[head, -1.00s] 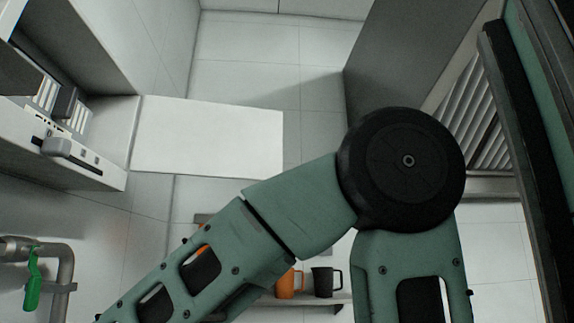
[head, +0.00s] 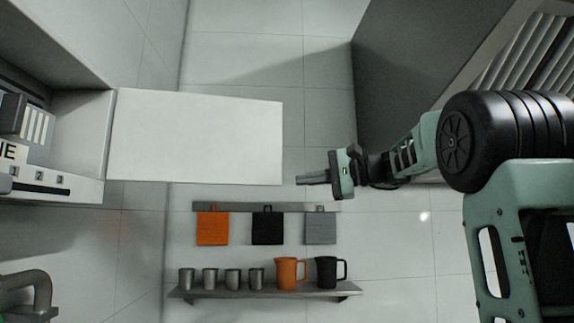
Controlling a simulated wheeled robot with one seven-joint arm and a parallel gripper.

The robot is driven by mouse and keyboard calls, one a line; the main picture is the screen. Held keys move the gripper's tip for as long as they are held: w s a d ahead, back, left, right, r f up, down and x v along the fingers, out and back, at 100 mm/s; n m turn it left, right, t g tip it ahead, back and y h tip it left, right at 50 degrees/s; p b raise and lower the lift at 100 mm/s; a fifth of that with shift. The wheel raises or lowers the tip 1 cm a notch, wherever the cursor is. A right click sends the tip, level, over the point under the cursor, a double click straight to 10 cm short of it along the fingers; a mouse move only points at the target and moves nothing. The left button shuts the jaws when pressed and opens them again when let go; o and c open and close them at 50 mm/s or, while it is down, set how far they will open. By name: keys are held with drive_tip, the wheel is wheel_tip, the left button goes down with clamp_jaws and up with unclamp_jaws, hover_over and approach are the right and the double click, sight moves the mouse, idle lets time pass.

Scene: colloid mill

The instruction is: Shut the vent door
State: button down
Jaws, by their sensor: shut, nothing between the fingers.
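A flat white panel (head: 195,137), which looks like the vent door, stands out to the right from a grey-white unit at the left, so it appears open. Its hinge is not clear. My gripper (head: 300,180) is shut and empty, with its fingers pointing left. In the picture the fingertips are just right of the panel's lower right corner, with a small gap; I cannot tell the distance in depth. My arm comes in from the right.
A control unit (head: 45,185) is at the left, with a pipe (head: 25,290) below it. A shelf (head: 265,293) holds several cups and jugs, under hanging orange, black and grey boards. A large grey block (head: 400,80) and louvres (head: 520,60) are at the right.

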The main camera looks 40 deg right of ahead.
sight(276, 170)
drive_tip(key=shift+t, duration=0.3)
drive_tip(key=w+a+p, duration=0.1)
drive_tip(key=a+p, duration=0.1)
drive_tip(key=w+a+r+p, duration=0.1)
drive_tip(key=a+p, duration=0.1)
drive_tip(key=w+a+r+p, duration=0.1)
drive_tip(key=w+a+p, duration=0.1)
drive_tip(key=p, duration=0.1)
drive_tip(key=shift+a, duration=0.35)
